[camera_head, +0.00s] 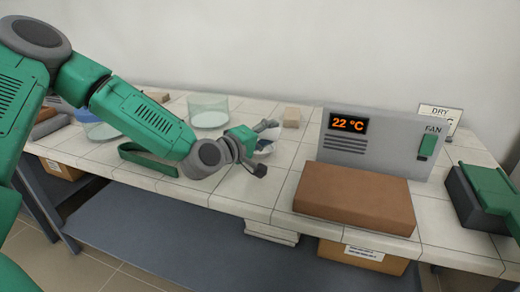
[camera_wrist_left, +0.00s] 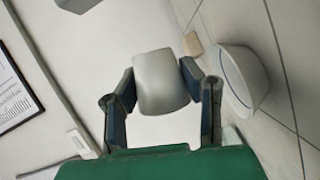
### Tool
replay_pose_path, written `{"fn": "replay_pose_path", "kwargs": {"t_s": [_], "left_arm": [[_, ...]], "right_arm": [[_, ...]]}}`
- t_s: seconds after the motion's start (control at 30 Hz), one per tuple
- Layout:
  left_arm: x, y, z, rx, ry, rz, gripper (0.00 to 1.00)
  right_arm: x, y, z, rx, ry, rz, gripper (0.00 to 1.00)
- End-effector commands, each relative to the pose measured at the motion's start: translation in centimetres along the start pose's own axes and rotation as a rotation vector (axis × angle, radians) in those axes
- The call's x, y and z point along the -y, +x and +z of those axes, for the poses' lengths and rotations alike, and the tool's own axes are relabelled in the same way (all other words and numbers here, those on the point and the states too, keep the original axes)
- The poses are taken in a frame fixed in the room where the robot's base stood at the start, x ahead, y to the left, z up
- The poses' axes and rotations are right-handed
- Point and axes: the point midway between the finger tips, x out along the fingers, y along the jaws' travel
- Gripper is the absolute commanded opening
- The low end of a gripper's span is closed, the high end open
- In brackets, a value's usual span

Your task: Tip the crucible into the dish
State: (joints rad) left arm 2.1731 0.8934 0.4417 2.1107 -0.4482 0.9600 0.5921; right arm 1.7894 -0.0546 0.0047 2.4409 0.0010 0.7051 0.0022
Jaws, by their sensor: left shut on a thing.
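My left gripper (camera_head: 264,148) reaches over the bench in the head view. In the left wrist view my left gripper (camera_wrist_left: 162,95) is shut on the crucible (camera_wrist_left: 161,82), a pale grey cup held between the two dark fingers. The dish (camera_wrist_left: 243,78), a white round bowl, stands on the tiled bench just right of the crucible in that view, apart from it. In the head view the dish (camera_head: 267,149) is partly hidden by the gripper. The crucible's contents cannot be seen. My right gripper is not in view.
A grey control box (camera_head: 385,145) reading 22 °C stands right, behind a brown block (camera_head: 354,197). A clear glass vessel (camera_head: 209,112) and a small tan block (camera_head: 291,117) stand behind the gripper. A dark box with a green top (camera_head: 490,188) is far right.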

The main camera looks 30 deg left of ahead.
Motion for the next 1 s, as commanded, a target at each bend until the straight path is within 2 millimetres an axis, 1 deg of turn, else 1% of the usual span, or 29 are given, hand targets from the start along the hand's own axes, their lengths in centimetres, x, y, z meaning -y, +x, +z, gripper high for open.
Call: {"fn": "replay_pose_path", "kwargs": {"t_s": [0.03, 0.17, 0.57, 1.0], "left_arm": [[0.2, 0.0, 0.0, -0.001, -0.016, 0.007, 0.00], [0.1, 0.0, -0.1, 0.000, -0.050, 0.021, 0.00], [-0.1, -0.1, -0.1, 0.001, -0.064, 0.027, 0.00], [-0.1, -0.2, -0.3, 0.000, -0.171, 0.071, 0.00]], "right_arm": [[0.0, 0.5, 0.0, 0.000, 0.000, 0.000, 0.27], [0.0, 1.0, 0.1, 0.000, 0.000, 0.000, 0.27], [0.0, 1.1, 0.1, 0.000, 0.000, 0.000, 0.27], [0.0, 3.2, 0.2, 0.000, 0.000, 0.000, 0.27]]}}
